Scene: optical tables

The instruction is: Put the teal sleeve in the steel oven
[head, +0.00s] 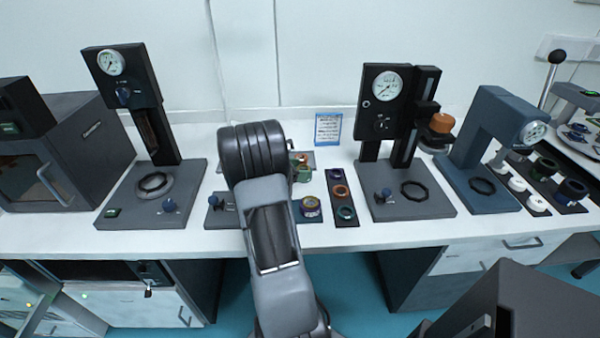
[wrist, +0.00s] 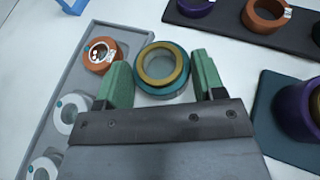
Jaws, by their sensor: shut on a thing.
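The teal sleeve (wrist: 163,93), a ring with a gold inner ring, sits between the two green fingers of my gripper (wrist: 161,62) in the wrist view. My gripper is shut on it. In the head view my arm hides most of my gripper; only a green part (head: 302,172) shows beside the arm. A dark grey oven (head: 38,178) with a windowed front stands at the far left of the table. Its door looks shut. I cannot tell for sure that it is the steel oven.
A grey tray (wrist: 91,27) with an orange ring (wrist: 101,54) and white rings lies left of my gripper. A dark strip (head: 343,218) holds several rings. Presses with gauges stand left (head: 150,190) and right (head: 405,205) of my arm.

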